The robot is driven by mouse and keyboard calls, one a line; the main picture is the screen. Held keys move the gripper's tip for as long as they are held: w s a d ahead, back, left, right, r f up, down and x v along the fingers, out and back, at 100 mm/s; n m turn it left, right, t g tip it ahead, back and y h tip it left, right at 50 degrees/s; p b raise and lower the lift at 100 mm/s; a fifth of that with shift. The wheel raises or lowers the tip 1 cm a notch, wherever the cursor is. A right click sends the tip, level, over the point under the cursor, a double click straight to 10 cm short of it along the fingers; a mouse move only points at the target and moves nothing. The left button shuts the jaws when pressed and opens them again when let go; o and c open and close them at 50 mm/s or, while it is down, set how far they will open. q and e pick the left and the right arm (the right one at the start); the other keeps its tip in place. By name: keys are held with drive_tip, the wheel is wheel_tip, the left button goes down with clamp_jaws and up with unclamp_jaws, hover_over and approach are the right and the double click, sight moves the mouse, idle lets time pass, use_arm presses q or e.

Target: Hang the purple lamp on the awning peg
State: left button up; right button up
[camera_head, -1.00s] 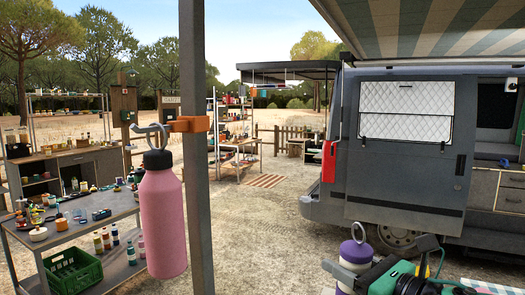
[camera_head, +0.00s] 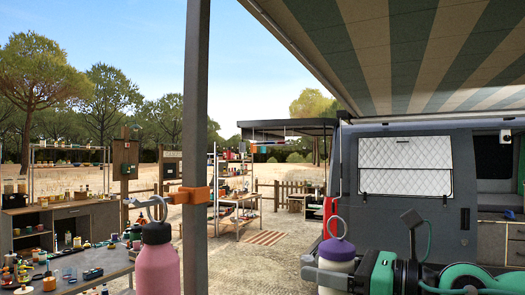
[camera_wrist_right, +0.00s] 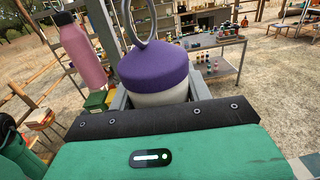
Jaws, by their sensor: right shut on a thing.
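The purple lamp (camera_head: 336,250) has a purple cap, a whitish body and a grey ring on top. My right gripper (camera_head: 335,274) is shut on its whitish body and holds it upright. In the right wrist view the lamp (camera_wrist_right: 155,68) sits between the fingers, with its ring partly cut off by the top edge. An orange clamp with a grey hook, the awning peg (camera_head: 192,196), is on the grey post, left of the lamp and higher in the head view. A pink bottle (camera_head: 157,262) hangs by its ring at this hook. My left gripper is out of view.
The grey post (camera_head: 196,110) stands between the lamp and the left-hand table (camera_head: 100,262). The striped awning (camera_head: 400,60) is overhead. The grey van (camera_head: 400,220) stands behind my right arm. Open ground lies beyond the post.

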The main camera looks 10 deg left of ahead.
drive_tip(key=s+a+r+n+g+y+p, duration=0.1)
drive_tip(key=s+a+r+n+g, duration=0.3)
drive_tip(key=r, duration=0.8)
drive_tip(key=s+a+r+g+p, duration=0.1)
drive_tip(key=s+a+r+g, duration=0.2)
drive_tip(key=s+r, duration=0.6)
drive_tip(key=s+r+m+t+p, duration=0.1)
drive_tip(key=s+r+t, duration=0.1)
drive_tip(key=s+r, duration=0.45)
drive_tip(key=s+r+m+t, duration=0.1)
drive_tip(key=s+r, duration=0.3)
drive_tip(key=r, duration=0.5)
drive_tip(key=w+d+f+p, duration=0.2)
drive_tip(key=w+p, duration=0.2)
drive_tip(key=w, duration=0.4)
drive_tip(key=shift+d, duration=0.4)
drive_tip(key=o, duration=1.2)
